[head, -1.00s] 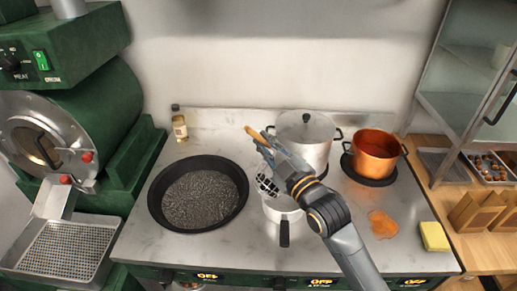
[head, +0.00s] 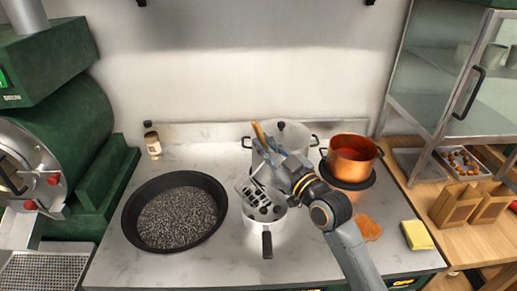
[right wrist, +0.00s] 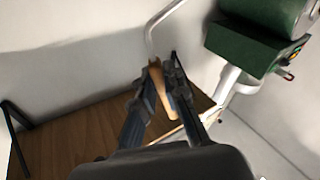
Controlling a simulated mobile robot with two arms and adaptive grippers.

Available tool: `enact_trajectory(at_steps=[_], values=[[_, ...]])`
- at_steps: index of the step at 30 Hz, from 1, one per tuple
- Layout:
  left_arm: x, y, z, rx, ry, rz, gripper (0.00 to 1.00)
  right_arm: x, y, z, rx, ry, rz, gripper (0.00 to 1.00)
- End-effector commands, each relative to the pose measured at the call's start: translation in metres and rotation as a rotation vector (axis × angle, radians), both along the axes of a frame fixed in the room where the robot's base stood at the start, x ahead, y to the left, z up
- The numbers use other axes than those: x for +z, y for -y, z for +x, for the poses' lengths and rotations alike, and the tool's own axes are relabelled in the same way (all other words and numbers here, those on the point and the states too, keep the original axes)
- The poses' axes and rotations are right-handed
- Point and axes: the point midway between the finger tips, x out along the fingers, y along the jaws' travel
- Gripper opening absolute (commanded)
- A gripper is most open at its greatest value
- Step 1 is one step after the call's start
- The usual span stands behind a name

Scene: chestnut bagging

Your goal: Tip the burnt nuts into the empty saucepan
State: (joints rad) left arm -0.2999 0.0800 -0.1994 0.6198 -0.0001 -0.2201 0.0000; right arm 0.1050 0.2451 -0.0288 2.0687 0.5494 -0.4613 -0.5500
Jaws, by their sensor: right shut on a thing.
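My right gripper (head: 268,150) is shut on the wooden handle (head: 258,132) of a slotted metal scoop (head: 246,187). The handle also shows between the fingers in the right wrist view (right wrist: 163,92). The scoop's head is tilted over the small light saucepan (head: 263,225), at its upper left. Dark pieces, seemingly burnt nuts (head: 265,211), show low at the scoop and the pan's mouth; I cannot tell which are in the pan and which are on the scoop. My left gripper is not in view.
A wide black pan (head: 132,224) of dark grains is left of the saucepan. A lidded pot (head: 291,137) and a copper pot (head: 351,160) stand behind. An orange spill (head: 367,229) and a yellow sponge (head: 417,235) lie at right.

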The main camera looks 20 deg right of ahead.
Motion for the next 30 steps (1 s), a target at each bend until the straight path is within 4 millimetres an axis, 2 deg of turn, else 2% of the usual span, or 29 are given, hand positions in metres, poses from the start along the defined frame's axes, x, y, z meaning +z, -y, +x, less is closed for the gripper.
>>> enact_trajectory(at_steps=[14,30], values=[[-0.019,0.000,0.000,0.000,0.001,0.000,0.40,-0.013,0.030,0.007,0.000,-0.036,0.165,0.00],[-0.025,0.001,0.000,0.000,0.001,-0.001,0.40,-0.023,0.065,0.016,0.000,-0.085,0.361,0.00]])
